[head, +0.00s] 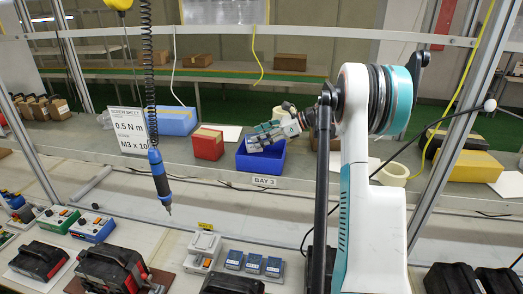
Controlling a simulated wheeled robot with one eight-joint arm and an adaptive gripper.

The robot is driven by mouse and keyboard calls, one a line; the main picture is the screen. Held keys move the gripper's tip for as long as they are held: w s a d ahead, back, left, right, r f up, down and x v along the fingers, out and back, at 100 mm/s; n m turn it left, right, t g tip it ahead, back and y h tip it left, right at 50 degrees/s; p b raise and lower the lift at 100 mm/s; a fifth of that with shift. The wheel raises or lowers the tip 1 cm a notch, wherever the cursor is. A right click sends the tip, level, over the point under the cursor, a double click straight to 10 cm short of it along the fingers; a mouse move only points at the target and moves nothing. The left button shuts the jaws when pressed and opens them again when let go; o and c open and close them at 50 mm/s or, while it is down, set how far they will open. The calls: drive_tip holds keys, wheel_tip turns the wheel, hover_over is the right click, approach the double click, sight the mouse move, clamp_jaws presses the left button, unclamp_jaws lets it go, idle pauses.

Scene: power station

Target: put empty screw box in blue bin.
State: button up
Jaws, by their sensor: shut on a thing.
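The blue bin (268,165) is open-topped and stands on the back shelf, behind the BAY 3 label. My gripper (254,143) reaches in from the right, over the bin's back left part. Its fingers are low, at about the height of the bin's rim. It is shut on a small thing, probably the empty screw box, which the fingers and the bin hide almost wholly. I cannot tell whether it touches the bin.
A red box (208,143) stands just left of the bin, and a larger light blue box (176,121) stands further left. A screwdriver (158,172) hangs on a coiled cord in front. Tape rolls (392,173) lie right of my arm.

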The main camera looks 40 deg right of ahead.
sight(261, 149)
drive_tip(key=shift+f, duration=2.7)
drive_tip(key=shift+f, duration=0.1)
drive_tip(key=o, duration=1)
drive_tip(key=shift+s+d+r, duration=0.15)
drive_tip(key=shift+r, duration=0.05)
drive_tip(key=v, duration=1.1)
drive_tip(key=shift+s+d+r, duration=0.1)
drive_tip(key=shift+s+r, duration=0.1)
